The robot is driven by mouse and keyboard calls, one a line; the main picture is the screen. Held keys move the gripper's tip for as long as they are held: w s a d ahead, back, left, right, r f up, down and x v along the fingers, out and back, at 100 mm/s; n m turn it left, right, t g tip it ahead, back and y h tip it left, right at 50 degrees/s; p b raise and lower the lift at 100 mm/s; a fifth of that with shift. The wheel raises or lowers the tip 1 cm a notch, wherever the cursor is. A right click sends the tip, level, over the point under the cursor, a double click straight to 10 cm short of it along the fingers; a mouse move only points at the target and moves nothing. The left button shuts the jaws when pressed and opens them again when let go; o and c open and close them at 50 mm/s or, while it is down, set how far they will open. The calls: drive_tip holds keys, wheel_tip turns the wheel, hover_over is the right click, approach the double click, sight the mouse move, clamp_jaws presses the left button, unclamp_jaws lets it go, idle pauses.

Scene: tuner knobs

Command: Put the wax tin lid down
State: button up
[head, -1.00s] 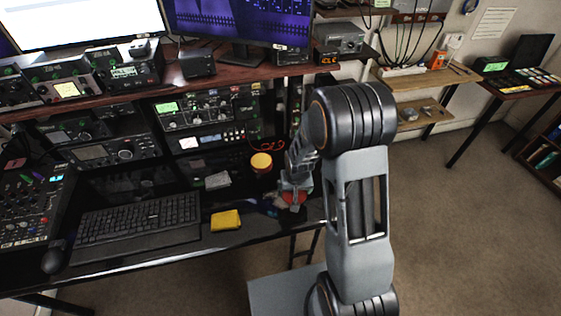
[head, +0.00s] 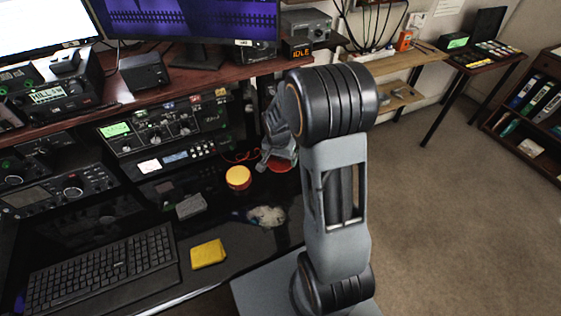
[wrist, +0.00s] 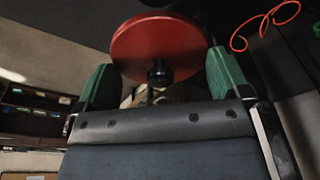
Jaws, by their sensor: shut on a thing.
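The wax tin lid is a red disc with a black knob (wrist: 155,45). In the wrist view the knob side faces me, between the green fingertips of my gripper (wrist: 160,77). My gripper is shut on the lid. In the head view my gripper (head: 277,158) is over the back right of the dark desk, and a red sliver of the lid (head: 282,167) shows below it. The lid appears held above the desk; its exact height is unclear. A round red tin with a yellow-orange top (head: 238,176) stands just left of my gripper.
A crumpled pale rag (head: 266,216) lies in front of my gripper. A yellow sponge-like block (head: 208,253), a grey box (head: 190,206) and a keyboard (head: 105,265) are further left. Radio gear (head: 165,130) stands behind. An orange cable (wrist: 265,22) is near the lid.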

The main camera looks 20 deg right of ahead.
sight(281, 162)
drive_tip(key=w+f, duration=0.1)
drive_tip(key=w+d+f, duration=0.1)
drive_tip(key=f, duration=0.1)
drive_tip(key=w+f, duration=0.1)
drive_tip(key=f, duration=0.1)
drive_tip(key=shift+w+d, duration=0.2)
drive_tip(key=shift+d, duration=0.2)
drive_tip(key=shift+w+d+f+p, duration=0.15)
drive_tip(key=shift+f+p, duration=0.3)
drive_tip(key=shift+f, duration=1.25)
drive_tip(key=shift+f, duration=0.2)
drive_tip(key=o, duration=0.5)
drive_tip(key=shift+r, duration=0.15)
